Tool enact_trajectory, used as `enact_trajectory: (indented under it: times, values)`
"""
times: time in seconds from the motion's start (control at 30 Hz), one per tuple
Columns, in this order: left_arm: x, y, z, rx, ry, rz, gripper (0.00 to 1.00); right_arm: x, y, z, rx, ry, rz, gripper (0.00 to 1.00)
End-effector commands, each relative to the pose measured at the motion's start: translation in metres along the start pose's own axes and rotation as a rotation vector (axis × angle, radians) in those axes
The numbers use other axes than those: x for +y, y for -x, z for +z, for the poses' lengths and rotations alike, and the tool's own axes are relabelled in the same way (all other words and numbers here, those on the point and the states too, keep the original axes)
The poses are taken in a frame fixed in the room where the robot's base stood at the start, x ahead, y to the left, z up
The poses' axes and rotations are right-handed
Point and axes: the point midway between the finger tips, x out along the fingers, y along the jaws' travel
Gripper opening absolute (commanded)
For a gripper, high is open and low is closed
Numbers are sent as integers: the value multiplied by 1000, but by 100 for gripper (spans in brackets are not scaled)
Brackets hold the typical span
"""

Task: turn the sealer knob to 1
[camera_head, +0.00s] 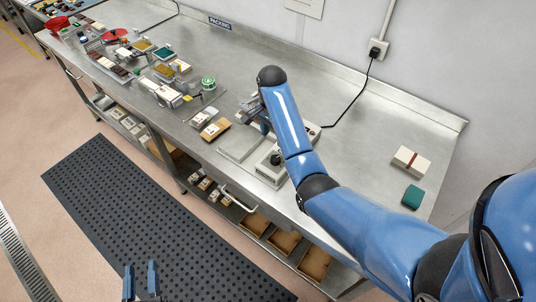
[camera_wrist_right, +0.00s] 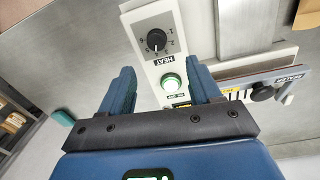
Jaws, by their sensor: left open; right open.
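The sealer (camera_head: 238,148) is a pale grey machine on the steel bench in the head view, partly hidden behind my right arm. In the right wrist view its white panel (camera_wrist_right: 193,38) carries a black round knob (camera_wrist_right: 156,40) on a dark numbered dial, with an upside-down HEAT label beside it. The knob has a white pointer mark; I cannot tell which number it is at. My right gripper (camera_wrist_right: 160,88) is open above the panel, its fingers apart from the knob, nothing between them in its grip. My left gripper (camera_head: 140,282) is open and empty, low in front of the bench.
A green button (camera_wrist_right: 169,82) sits on the panel between the knob and my gripper. A black-knobbed lever (camera_wrist_right: 262,93) is at the right. Trays and packs (camera_head: 165,93) crowd the bench's left. A cream box (camera_head: 411,160) and a green block (camera_head: 412,196) lie at the right.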

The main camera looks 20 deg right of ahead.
Motion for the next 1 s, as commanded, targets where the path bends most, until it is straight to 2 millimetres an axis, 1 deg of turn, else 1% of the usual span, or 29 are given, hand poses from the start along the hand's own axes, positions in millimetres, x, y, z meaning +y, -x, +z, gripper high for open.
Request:
enact_trajectory:
  times: [0.03, 0.13, 0.27, 0.5, 0.7, 0.83, 1.0]
  values:
    - [0, 0, 0, 0, 0, 0, 43, 3, -1, 1, -6, -18, 13, 63]
    - [0, 0, -2, 0, 0, -1, 43, 3, -7, 1, -7, -34, 14, 63]
    - [0, 0, -5, 0, 0, 0, 43, 3, -20, 2, -7, -34, 14, 63]
    - [0, 0, -15, 0, 0, 0, 43, 4, -58, 2, -7, -33, 13, 63]
    - [0, 0, -20, 0, 0, 0, 43, 4, -87, 2, -7, -32, 12, 63]
    - [0, 0, -21, 0, 0, 0, 43, 3, -99, 2, -6, -32, 10, 63]
    - [0, 0, -22, 0, 0, 0, 43, 3, -107, 2, -5, -32, 9, 63]
